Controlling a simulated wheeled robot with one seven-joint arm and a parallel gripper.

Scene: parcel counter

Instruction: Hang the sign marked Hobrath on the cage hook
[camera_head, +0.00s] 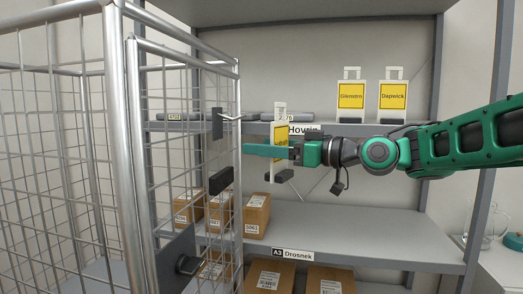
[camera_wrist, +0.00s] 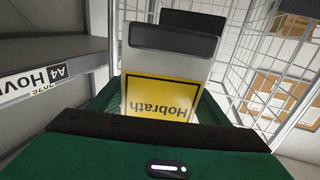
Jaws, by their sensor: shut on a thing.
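The Hobrath sign (camera_head: 281,119) is a white plate with a yellow label and a looped handle on top. The wrist view shows its label (camera_wrist: 160,98) upside down, reading Hobrath. My gripper (camera_head: 284,152) is shut on the sign and holds it upright, edge-on to the head camera, in front of the shelf. The cage hook (camera_head: 231,118) is a pale prong on a dark plate (camera_head: 217,123) at the cage's right side. The sign is right of the hook and apart from it in the head view. The grip contact is partly hidden in both views.
The wire cage (camera_head: 118,120) fills the left, with a dark block (camera_head: 221,180) below the hook. Two other signs, Glenstro (camera_head: 351,96) and Dapwick (camera_head: 393,96), stand on the upper shelf (camera_head: 345,129). Cartons (camera_head: 257,215) sit on the shelf below, whose right part is clear.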

